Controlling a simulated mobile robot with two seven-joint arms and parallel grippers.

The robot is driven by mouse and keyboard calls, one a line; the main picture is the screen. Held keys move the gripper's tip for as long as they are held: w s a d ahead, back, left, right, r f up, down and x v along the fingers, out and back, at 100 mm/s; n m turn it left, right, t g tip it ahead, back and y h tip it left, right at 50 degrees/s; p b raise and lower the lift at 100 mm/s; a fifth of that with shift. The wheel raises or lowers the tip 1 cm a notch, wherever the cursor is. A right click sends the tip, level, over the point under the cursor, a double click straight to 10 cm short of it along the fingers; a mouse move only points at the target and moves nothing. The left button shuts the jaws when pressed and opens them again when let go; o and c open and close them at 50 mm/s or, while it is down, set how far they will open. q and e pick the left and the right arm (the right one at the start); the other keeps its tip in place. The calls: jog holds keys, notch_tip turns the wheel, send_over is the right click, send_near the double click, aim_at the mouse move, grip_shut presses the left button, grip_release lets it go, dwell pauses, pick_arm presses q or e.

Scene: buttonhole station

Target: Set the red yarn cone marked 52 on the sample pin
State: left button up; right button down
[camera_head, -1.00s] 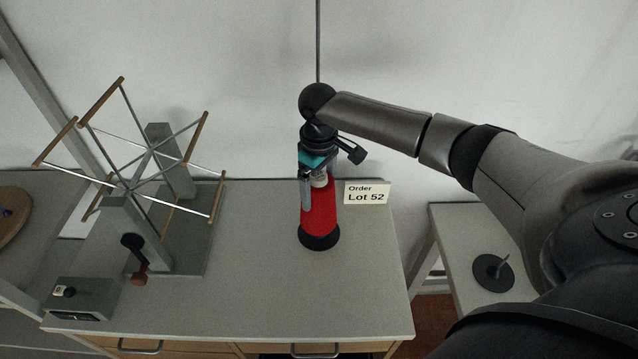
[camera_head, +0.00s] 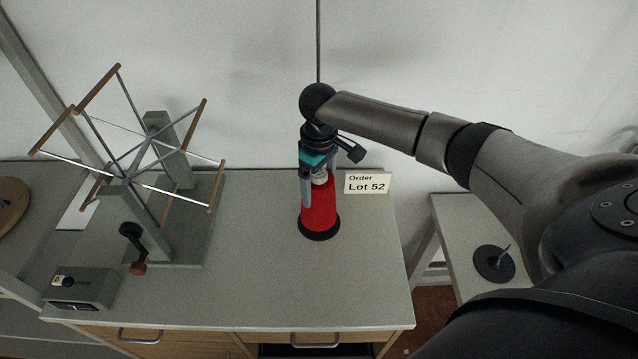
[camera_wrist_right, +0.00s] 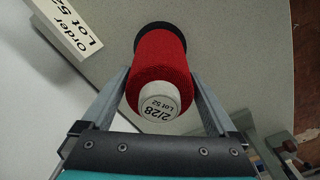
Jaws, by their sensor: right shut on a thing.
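The red yarn cone (camera_head: 321,207) stands upright on the bench, with a dark round disc (camera_head: 319,235) at its foot. In the right wrist view the cone (camera_wrist_right: 161,62) shows its pale top (camera_wrist_right: 160,103), printed 2/28 and Lot 52. My right gripper (camera_head: 319,190) points down over the cone and is shut on it, one finger on each side. I cannot tell whether the cone is clear of the disc. A dark round base with a short upright pin (camera_head: 494,264), perhaps the sample pin, is on the side table at the right. My left gripper is not in view.
A card reading Order Lot 52 (camera_head: 367,183) stands just right of the cone. A skein reel with wooden bars (camera_head: 134,170) and a small control box (camera_head: 82,287) fill the bench's left. A gap separates the bench (camera_head: 300,290) from the side table (camera_head: 452,223).

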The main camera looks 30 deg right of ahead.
jog(key=shift+f, duration=0.4)
grip_release()
notch_tip(320, 180, up, 15)
jog(key=shift+r, duration=0.15)
dwell(0.4)
jog(key=shift+s, duration=0.1)
dwell(0.4)
